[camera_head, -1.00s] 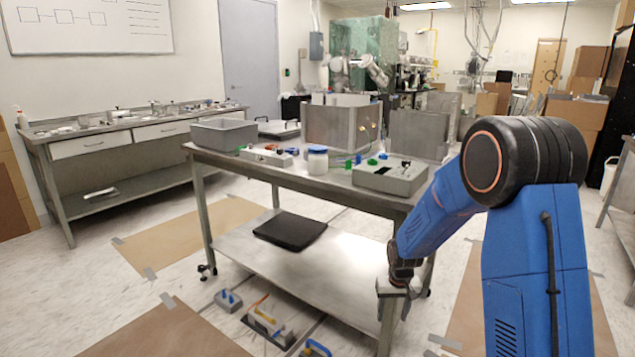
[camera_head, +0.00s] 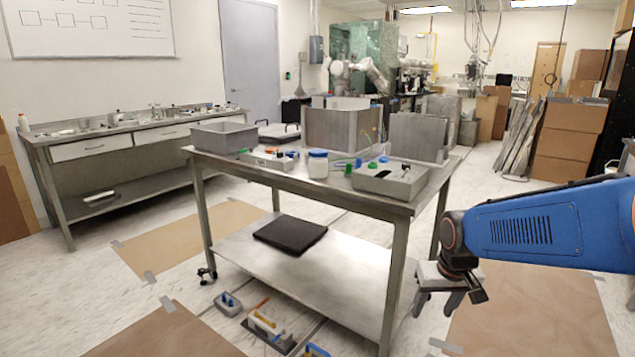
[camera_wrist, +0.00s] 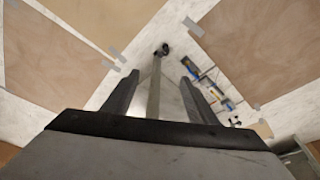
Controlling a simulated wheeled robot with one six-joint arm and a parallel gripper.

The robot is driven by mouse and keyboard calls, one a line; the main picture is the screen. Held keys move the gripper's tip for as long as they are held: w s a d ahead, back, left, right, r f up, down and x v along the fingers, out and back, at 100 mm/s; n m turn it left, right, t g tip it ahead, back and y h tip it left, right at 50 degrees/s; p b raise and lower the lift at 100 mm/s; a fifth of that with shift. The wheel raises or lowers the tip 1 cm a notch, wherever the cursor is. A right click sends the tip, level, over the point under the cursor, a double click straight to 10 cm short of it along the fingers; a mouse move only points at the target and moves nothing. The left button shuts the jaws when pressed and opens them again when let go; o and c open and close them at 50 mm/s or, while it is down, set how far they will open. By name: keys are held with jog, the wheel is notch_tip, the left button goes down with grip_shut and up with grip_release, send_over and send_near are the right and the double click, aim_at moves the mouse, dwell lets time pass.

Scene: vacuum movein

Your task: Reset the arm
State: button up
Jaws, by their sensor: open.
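My gripper (camera_head: 437,302) hangs at the end of my blue arm, to the right of the metal table's front right leg in the head view. Its fingers point downward and stand apart, with nothing between them. In the wrist view my gripper (camera_wrist: 160,90) also shows open and empty, its two grey fingers spread over the floor. A table leg (camera_wrist: 155,88) shows in the gap between the fingers, farther off. I cannot tell the exact distance from the fingers to the leg.
The wheeled metal table (camera_head: 340,192) carries a grey bin (camera_head: 222,137), a white jar (camera_head: 318,165) and a grey box (camera_head: 390,182). A black pad (camera_head: 290,232) lies on its lower shelf. Brown sheets (camera_head: 530,315) are taped to the floor. Cardboard boxes (camera_head: 570,140) stand at the right.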

jog(key=s+r+t, duration=0.1)
jog(key=s+r, duration=0.1)
jog(key=s, duration=0.8)
jog(key=s+d+r, duration=0.1)
jog(key=s+r, duration=0.2)
jog(key=s, duration=0.7)
jog(key=shift+d+t, duration=0.3)
jog(key=shift+t, duration=0.1)
